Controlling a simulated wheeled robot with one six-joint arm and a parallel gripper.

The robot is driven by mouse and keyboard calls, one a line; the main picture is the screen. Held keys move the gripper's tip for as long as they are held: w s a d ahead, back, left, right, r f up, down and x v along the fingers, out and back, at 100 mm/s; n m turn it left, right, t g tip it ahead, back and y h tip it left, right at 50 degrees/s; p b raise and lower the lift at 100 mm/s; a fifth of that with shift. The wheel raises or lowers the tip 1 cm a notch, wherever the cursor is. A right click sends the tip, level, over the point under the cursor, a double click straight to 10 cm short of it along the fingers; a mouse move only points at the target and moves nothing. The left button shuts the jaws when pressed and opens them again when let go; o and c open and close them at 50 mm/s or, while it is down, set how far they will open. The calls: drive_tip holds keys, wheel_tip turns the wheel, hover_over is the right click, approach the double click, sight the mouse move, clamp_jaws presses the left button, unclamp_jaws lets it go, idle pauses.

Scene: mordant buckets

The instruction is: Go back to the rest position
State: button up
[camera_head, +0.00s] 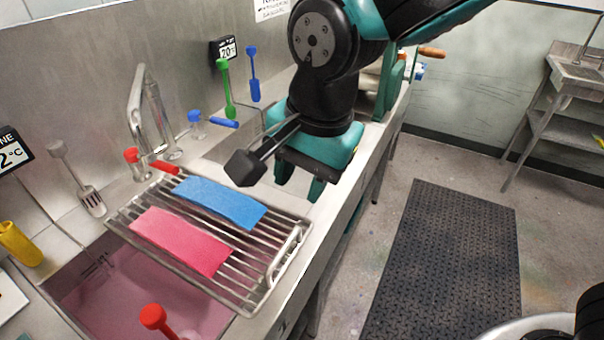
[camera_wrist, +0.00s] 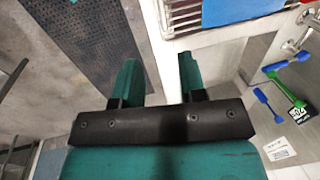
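My gripper (camera_head: 300,180) is at the end of my arm, pointing down over the counter beyond the wire rack (camera_head: 280,238). In the wrist view its two teal fingers (camera_wrist: 158,62) stand apart, with bare counter showing between them and nothing held. A blue cloth (camera_head: 222,203) and a pink cloth (camera_head: 180,240) lie side by side on the rack. The gripper is apart from both. In the wrist view, part of the blue cloth (camera_wrist: 240,9) and the rack's edge (camera_wrist: 195,20) show at the top.
The rack spans a sink (camera_head: 110,300) of pink liquid. A faucet (camera_head: 150,115) stands behind, with red (camera_head: 150,163) and blue (camera_head: 212,121) handled taps. Green (camera_head: 227,88) and blue (camera_head: 253,75) tools are by the wall. A dark mat (camera_head: 450,260) lies on open floor at right.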

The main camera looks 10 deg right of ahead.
drive_tip(key=s+d+r+n+g+y, duration=0.1)
drive_tip(key=s+d+n+y, duration=0.1)
drive_tip(key=s+d+n, duration=0.7)
drive_tip(key=d+n, duration=0.1)
drive_tip(key=n, duration=0.4)
drive_tip(key=shift+s+r, duration=0.2)
drive_tip(key=shift+r, duration=0.2)
